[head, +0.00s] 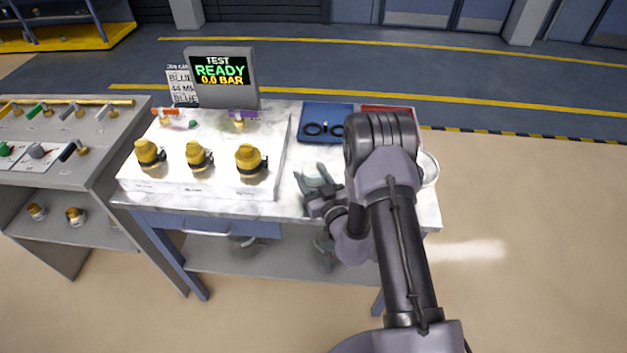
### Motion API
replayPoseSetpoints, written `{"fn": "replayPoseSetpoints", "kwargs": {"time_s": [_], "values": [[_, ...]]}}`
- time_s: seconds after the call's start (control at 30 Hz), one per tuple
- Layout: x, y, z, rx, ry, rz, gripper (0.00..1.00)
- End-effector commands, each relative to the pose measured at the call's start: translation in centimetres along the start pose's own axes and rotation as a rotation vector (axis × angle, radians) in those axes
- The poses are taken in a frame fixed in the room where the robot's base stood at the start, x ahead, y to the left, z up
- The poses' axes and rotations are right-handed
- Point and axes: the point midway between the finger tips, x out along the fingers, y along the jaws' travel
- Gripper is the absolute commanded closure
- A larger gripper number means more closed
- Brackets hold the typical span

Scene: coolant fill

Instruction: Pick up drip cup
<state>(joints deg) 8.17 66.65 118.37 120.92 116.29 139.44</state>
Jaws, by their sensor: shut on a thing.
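My gripper (318,186) is low over the right part of the white worktop, left of my forearm. It is shut on a small grey-green thing (314,182), which I take to be the drip cup. The cup shows only in part between the fingers, and its rim and base are hard to make out. I cannot tell whether it touches the worktop.
A raised white panel with several yellow-capped fittings (251,160) stands left of my gripper. Behind are a display (222,78), a blue tray (325,110) and a red item (388,109). A pale round object (429,168) is partly hidden by my arm.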

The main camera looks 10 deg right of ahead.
Motion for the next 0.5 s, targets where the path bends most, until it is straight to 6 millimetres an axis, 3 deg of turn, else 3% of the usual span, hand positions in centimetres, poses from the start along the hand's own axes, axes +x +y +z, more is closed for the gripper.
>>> {"fn": "replayPoseSetpoints", "kwargs": {"time_s": [0.27, 0.5], "values": [[0.0, 0.0, -0.5, 0.0, 0.001, 0.0, 0.92], [0.0, 0.0, -2.6, -0.001, 0.002, 0.001, 0.92]]}}
